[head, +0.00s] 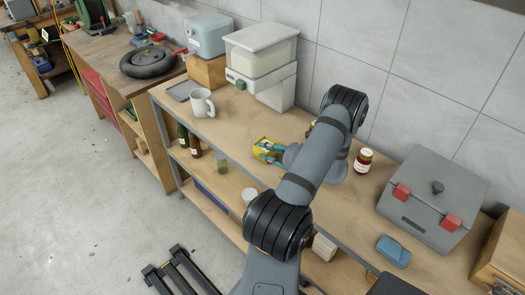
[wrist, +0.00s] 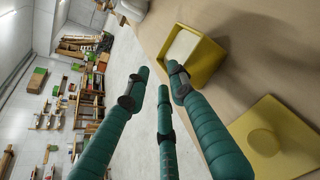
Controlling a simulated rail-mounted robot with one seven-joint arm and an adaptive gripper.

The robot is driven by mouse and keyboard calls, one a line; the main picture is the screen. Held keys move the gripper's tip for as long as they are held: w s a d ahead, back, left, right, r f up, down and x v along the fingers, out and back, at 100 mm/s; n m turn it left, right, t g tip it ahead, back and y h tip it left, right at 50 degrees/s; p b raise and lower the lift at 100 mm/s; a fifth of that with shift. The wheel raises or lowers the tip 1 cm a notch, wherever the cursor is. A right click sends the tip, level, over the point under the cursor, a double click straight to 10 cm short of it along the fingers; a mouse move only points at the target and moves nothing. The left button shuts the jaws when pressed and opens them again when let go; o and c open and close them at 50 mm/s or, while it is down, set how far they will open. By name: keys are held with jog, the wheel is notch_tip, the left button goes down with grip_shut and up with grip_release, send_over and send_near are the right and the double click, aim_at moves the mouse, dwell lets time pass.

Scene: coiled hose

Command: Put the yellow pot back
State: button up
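The yellow pot (wrist: 208,61) shows in the wrist view as a square, open-topped box with something pale inside, at the upper right of the fingers. A flat yellow lid-like piece with a round knob (wrist: 270,135) lies apart from it on the wooden surface. In the head view a yellow thing (head: 261,142) is on the bench top, partly covered by my teal fingers. My gripper (wrist: 159,78) has its fingertips apart with nothing visible between them. One finger is right beside the pot's near edge; I cannot tell whether it touches.
A white mug (head: 201,103) and a white lidded container (head: 262,60) stand left on the bench. A red-and-white jar (head: 363,160) stands right of my arm. A grey toolbox (head: 430,204) and a blue block (head: 393,250) are farther right. Bare wood lies between.

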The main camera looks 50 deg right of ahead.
jog(key=b+v, duration=0.1)
jog(key=v, duration=0.8)
jog(key=shift+b, duration=0.4)
